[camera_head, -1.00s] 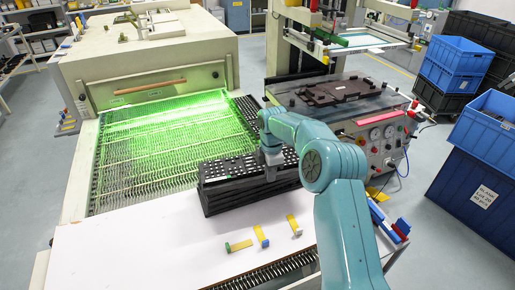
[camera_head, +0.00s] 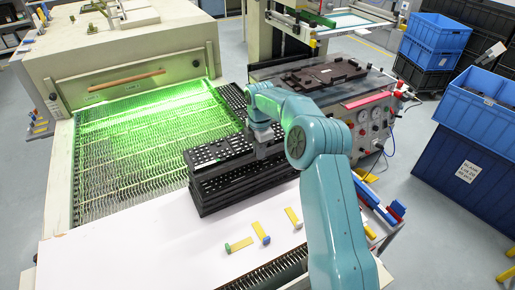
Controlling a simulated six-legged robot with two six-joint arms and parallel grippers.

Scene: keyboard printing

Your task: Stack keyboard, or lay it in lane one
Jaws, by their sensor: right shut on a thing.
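A stack of black keyboards (camera_head: 235,189) stands on the white tabletop, at the right front corner of the green-lit mesh conveyor. The top keyboard (camera_head: 213,151) has rows of small white marks and lies over the others, roughly lined up. My right gripper (camera_head: 263,141) comes down at the stack's right end and is shut on the top keyboard's edge. The fingertips are partly hidden, and I cannot tell whether that keyboard is resting fully on the one below. Another black keyboard strip (camera_head: 233,100) lies along the conveyor's right edge. My left gripper is not in view.
The mesh conveyor (camera_head: 150,150) leads into a beige machine (camera_head: 120,60). Yellow tags (camera_head: 241,244) lie on the white tabletop (camera_head: 130,250). A gauge-fronted machine (camera_head: 365,135) stands behind my right arm. Blue crates (camera_head: 485,110) are at the right.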

